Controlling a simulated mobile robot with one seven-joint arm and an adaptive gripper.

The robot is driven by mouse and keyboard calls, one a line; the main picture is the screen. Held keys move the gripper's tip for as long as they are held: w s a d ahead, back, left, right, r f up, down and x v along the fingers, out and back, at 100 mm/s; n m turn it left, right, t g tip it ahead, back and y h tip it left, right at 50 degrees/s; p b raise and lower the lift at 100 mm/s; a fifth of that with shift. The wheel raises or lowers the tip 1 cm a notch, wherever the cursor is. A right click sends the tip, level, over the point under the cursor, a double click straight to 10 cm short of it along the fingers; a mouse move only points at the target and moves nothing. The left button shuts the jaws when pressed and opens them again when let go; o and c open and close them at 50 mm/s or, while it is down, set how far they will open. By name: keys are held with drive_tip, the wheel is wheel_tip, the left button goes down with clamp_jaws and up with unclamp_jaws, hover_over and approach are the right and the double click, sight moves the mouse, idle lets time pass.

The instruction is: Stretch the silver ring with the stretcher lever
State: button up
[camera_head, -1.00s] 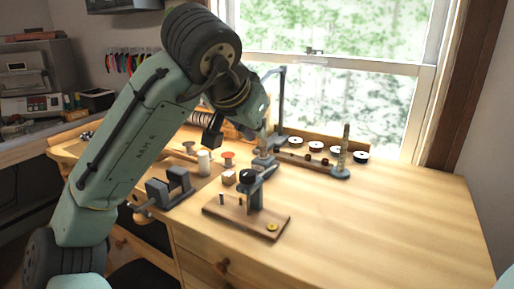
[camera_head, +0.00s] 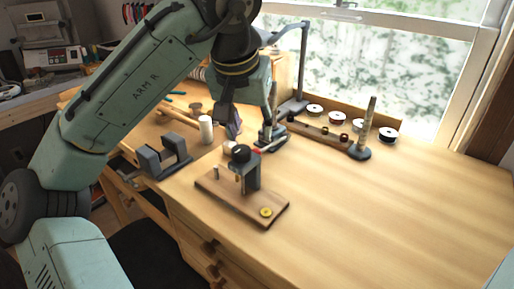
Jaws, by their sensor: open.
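A small grey device (camera_head: 268,138) with a slim upright lever (camera_head: 273,97) stands on the bench beyond the wooden board; it looks like the ring stretcher. My gripper (camera_head: 232,126) hangs pointing down just left of this device, apart from the lever as far as I can tell. It is open, and I see nothing held in it. The arm's wrist covers part of the area behind. I cannot make out the silver ring clearly. Small rings (camera_head: 344,137) sit on a dark strip to the right, but their colours look dark, red and gold.
A wooden board (camera_head: 228,201) carries a black-knobbed press (camera_head: 246,168) and a brass disc (camera_head: 266,212). A grey vise (camera_head: 163,157) is at left. A white cylinder (camera_head: 206,128), a tapered mandrel (camera_head: 366,128) and a lamp post (camera_head: 303,65) stand nearby. The right bench is clear.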

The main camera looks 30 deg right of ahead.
sight(256, 151)
drive_tip(key=p+x, duration=0.1)
drive_tip(key=x, duration=0.8)
drive_tip(key=shift+c, duration=0.3)
clamp_jaws()
drive_tip(key=shift+d, duration=0.1)
